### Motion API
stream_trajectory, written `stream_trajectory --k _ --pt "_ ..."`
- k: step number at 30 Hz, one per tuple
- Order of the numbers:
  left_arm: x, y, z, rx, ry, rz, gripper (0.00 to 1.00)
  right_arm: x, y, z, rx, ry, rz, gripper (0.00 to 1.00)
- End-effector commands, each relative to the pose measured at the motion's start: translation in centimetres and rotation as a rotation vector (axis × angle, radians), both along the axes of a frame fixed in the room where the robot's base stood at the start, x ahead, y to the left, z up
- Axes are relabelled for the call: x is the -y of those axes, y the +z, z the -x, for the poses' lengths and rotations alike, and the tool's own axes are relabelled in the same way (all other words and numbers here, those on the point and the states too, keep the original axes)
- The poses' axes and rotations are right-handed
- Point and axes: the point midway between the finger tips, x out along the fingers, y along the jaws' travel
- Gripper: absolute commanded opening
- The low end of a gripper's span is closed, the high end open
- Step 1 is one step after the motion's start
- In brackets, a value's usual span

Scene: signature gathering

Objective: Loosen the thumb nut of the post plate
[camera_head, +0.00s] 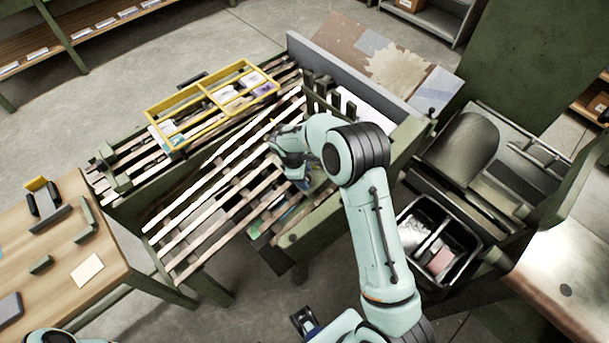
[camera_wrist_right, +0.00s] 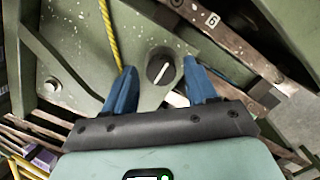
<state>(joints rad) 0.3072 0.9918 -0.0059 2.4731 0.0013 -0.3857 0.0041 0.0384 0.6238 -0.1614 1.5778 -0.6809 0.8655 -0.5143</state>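A round black knob (camera_wrist_right: 161,67) with a white line sits on a speckled green plate (camera_wrist_right: 85,40) in the right wrist view. It looks like the thumb nut on the post plate. My right gripper (camera_wrist_right: 160,70) is open, with one blue finger on each side of the knob; whether they touch it I cannot tell. In the head view my right gripper (camera_head: 303,184) reaches down over the slatted rack, and my arm hides the knob there. A gripper, apparently my left (camera_head: 304,320), shows at the bottom edge, away from the rack; its opening is unclear.
The slatted rack (camera_head: 205,212) has a yellow frame (camera_head: 150,110) behind it. A black bin (camera_head: 402,222) stands at right and a wooden table (camera_head: 110,262) at left.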

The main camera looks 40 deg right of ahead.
Motion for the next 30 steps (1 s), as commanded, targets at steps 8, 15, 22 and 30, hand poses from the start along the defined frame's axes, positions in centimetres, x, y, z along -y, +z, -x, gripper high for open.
stream_trajectory --k 8,15,22,30 --pt "0.0 0.0 0.0 0.000 0.000 0.000 0.43 0.0 -0.1 0.1 -0.002 -0.002 -0.001 0.61" --pt "0.0 0.1 0.0 0.001 0.000 0.000 0.43 -0.7 2.2 -0.2 0.002 -0.001 -0.001 0.61" --pt "0.0 0.5 -0.2 0.002 0.000 0.000 0.43 -2.0 7.2 -0.6 0.003 -0.001 -0.001 0.61" --pt "0.0 0.9 -0.4 0.005 -0.001 0.000 0.43 -3.3 11.7 -1.0 0.001 0.000 -0.001 0.61"
